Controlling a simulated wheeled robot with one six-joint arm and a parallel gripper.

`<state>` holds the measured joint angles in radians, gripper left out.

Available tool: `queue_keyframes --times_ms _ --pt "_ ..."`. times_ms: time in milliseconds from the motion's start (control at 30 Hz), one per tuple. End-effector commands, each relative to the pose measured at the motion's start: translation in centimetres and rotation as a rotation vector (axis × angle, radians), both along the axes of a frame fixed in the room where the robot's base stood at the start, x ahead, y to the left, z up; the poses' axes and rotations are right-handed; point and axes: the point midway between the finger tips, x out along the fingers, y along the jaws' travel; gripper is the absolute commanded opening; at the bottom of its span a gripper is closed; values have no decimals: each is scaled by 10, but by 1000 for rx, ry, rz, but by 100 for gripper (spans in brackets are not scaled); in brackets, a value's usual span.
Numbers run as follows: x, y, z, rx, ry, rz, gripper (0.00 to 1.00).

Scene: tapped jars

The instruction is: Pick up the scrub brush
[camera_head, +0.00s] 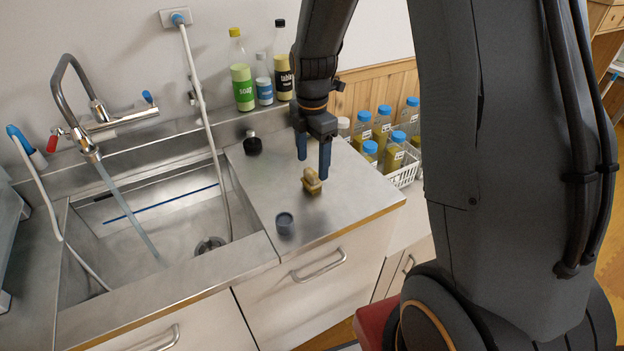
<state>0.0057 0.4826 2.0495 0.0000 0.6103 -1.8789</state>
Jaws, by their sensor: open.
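The scrub brush (312,182) is a small tan block with a yellowish top. It rests on the steel counter (350,205) to the right of the sink. My gripper (313,168) points down with its two dark blue fingers apart. The fingertips are close to the brush in the picture, just above or behind it, one to its upper left and one to its right. Nothing shows between the fingers, and I cannot tell exactly how high they are over the counter.
A grey cup (285,223) stands in front of the brush, and a dark jar (252,144) stands behind left. Bottles (242,75) line the back ledge. A white basket (404,174) with several blue-capped jars is at right. The sink (165,215), with running tap (88,150), is at left.

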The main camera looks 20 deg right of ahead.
Motion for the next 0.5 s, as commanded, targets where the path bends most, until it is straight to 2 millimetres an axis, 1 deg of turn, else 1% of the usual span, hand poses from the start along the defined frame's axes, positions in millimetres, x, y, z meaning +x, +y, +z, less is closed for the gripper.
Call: queue_keyframes --times_ms 133,367,500 --pt "-3 2 -13 0 4 0 65" --pt "-4 4 -41 0 2 -1 65" --pt "-4 4 -50 0 1 -1 65"
